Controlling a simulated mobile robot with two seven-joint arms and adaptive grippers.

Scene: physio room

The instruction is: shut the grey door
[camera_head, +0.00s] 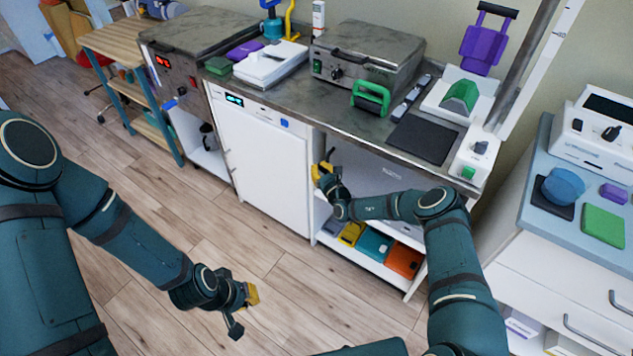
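A pale, white-looking door (262,165) fronts the appliance under the counter, below a small display. It is the nearest match to the grey door; it looks flush or nearly flush with the front, and I cannot tell if a small gap is left. A thin handle runs along its left edge. My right gripper (325,165) is by the door's right edge, under the counter rim; touching or apart is unclear, as is its opening. My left gripper (243,310) is open and empty, low over the floor in front of the appliance.
The counter (295,97) above holds several devices. Open shelves (362,262) with coloured boxes stand right of the door. A wooden-topped trolley (120,42) is at the far left and a drawer cabinet (550,265) at the right.

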